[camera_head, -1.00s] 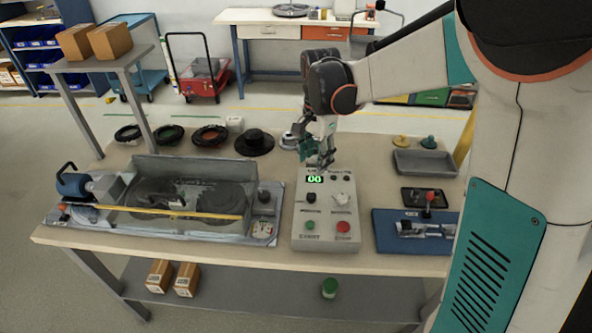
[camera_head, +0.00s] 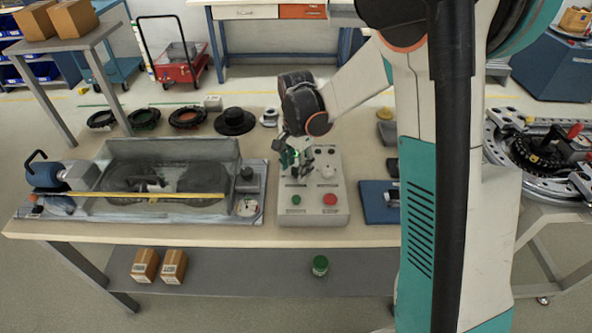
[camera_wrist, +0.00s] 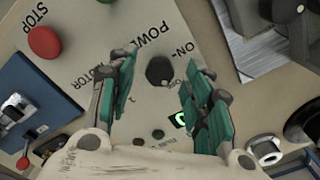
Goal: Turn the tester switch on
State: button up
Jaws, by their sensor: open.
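The tester (camera_head: 313,212) is a light grey control box on the table, with a green button (camera_head: 296,199) and a red button (camera_head: 330,199) at its front. My gripper (camera_head: 299,158) is over its upper left part and hides the display and a knob in the head view. In the wrist view, the open fingers (camera_wrist: 162,66) are on either side of a dark round knob (camera_wrist: 159,71), beside the lettering POWER and ON. I cannot tell whether they touch it. The lit green display (camera_wrist: 180,119) is partly hidden by the right finger.
A clear-walled rig (camera_head: 168,212) with a yellow bar stands close to the tester's left. A blue base (camera_head: 378,208) is to its right, partly behind my arm. Black rings and a black hat-shaped part (camera_head: 235,122) lie behind. A ring-shaped track (camera_head: 535,150) is at the far right.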

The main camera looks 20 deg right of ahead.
jog(key=shift+f, duration=0.35)
jog(key=shift+c, duration=0.2)
jog(key=c, duration=1)
jog(key=shift+n, duration=0.4)
jog(key=shift+c, duration=0.2)
jog(key=n, duration=0.8)
jog(key=shift+n, duration=0.3)
jog(key=n, duration=0.4)
jog(key=shift+n+p, duration=0.3)
jog(key=shift+n, duration=1.9)
